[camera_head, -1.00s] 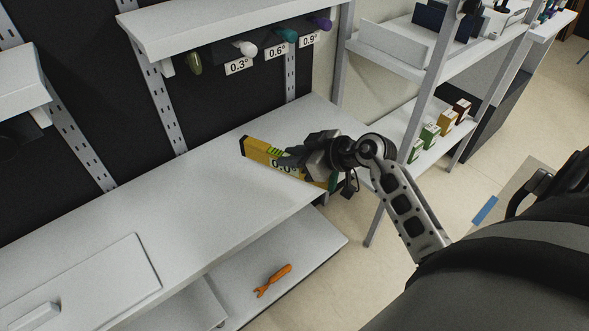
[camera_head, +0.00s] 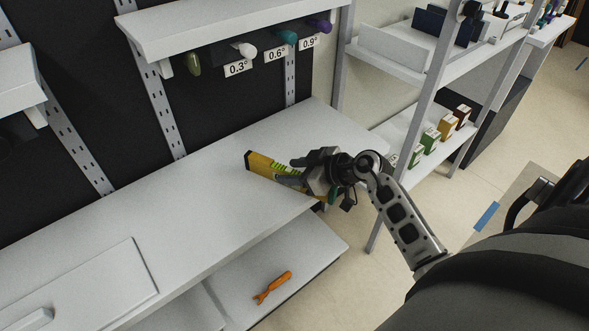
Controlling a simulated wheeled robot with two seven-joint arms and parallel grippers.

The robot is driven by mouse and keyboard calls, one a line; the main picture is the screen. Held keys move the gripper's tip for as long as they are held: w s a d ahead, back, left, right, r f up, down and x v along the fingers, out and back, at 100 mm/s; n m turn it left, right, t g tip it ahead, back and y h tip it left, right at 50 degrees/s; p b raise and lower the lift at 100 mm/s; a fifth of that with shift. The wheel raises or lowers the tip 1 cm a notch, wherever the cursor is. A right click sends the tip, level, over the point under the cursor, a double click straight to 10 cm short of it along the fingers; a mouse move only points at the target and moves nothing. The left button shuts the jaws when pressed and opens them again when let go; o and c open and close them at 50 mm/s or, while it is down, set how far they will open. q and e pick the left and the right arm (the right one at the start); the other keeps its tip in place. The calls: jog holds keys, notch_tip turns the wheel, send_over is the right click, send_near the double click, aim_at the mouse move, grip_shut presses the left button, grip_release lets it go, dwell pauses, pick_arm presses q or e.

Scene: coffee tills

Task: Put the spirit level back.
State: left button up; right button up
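The spirit level is a yellow bar (camera_head: 262,167) with green markings, at the right end of the white workbench. My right gripper (camera_head: 303,175) is around its middle, with the fingers across the bar and the level sticking out to the left. The fingers look closed on it. The level is just over or on the bench top; I cannot tell whether it touches. Its right end is mostly hidden behind the gripper. My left gripper is not in view.
The white workbench (camera_head: 190,215) is mostly clear, with a flat panel (camera_head: 85,290) at its near left. An orange tool (camera_head: 272,287) lies on the lower shelf. Coloured pegs with labels 0.3°, 0.6° and 0.9° (camera_head: 238,68) hang under the upper shelf. A rack with small boxes (camera_head: 447,126) stands right.

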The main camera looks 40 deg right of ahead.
jog(key=shift+s+d+r, duration=0.1)
jog(key=shift+s+r, duration=0.1)
jog(key=shift+r, duration=0.05)
notch_tip(320, 180, up, 5)
jog(key=p, duration=0.1)
send_over(336, 188)
jog(key=shift+r, duration=0.2)
jog(key=a+r+t, duration=0.4)
jog(key=a+t, duration=0.3)
jog(key=a, duration=0.2)
jog(key=s+a+f+m+g+h, duration=0.1)
jog(key=s+a+f+g, duration=0.2)
jog(key=f, duration=0.5)
jog(key=s+a+f+m+g+h, duration=0.1)
jog(key=s+a+f+g, duration=0.3)
jog(key=a+f, duration=0.4)
jog(key=shift+s+a+m+g+h, duration=0.15)
jog(key=shift+s+m+g+h, duration=0.2)
jog(key=shift+s, duration=0.55)
